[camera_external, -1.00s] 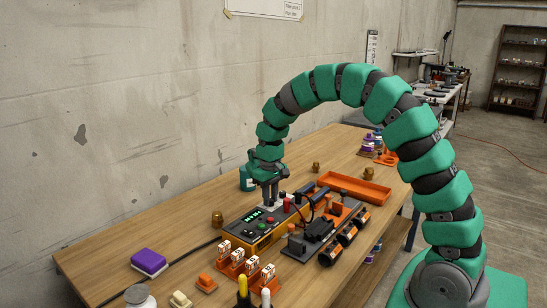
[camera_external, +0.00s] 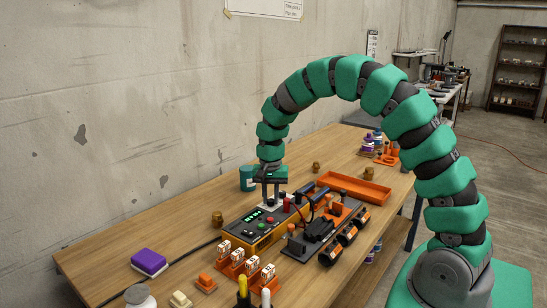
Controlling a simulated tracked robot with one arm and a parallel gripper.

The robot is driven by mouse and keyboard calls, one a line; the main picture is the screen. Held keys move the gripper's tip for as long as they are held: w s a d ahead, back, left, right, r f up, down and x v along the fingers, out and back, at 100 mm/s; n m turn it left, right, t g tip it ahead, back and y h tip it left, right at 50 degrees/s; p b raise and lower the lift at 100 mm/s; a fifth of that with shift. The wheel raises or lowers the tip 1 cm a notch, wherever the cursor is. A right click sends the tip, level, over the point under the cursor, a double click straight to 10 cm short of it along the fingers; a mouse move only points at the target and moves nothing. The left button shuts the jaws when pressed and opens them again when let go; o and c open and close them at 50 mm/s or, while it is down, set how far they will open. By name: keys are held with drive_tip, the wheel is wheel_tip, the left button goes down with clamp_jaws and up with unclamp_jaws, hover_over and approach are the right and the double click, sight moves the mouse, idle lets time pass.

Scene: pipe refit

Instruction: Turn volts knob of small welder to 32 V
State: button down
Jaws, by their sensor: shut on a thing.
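The small welder (camera_external: 262,238) is a yellow and black box on the workbench. Its top panel has a green lit display (camera_external: 251,217), too small to read here, and small red and green buttons. My gripper (camera_external: 271,203) points straight down at the back of this panel, over a light plate. It is shut on the volts knob, which is mostly hidden between the fingers. A black post and a red post stand just right of the fingers.
An orange tray (camera_external: 353,188) lies behind on the wooden bench (camera_external: 190,250). A clamp fixture with dark pipes (camera_external: 346,236) stands right of the welder. Orange-and-white blocks (camera_external: 238,258) stand in front. A teal can (camera_external: 247,178) and brass pieces are close by.

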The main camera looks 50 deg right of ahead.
sight(270, 199)
drive_tip(key=shift+m, duration=0.7)
drive_tip(key=c, duration=1.2)
unclamp_jaws()
drive_tip(key=shift+c, duration=0.2)
wheel_tip(270, 199, up, 14)
drive_tip(key=shift+f+p, duration=0.2)
drive_tip(key=shift+p, duration=0.1)
drive_tip(key=shift+r, duration=0.1)
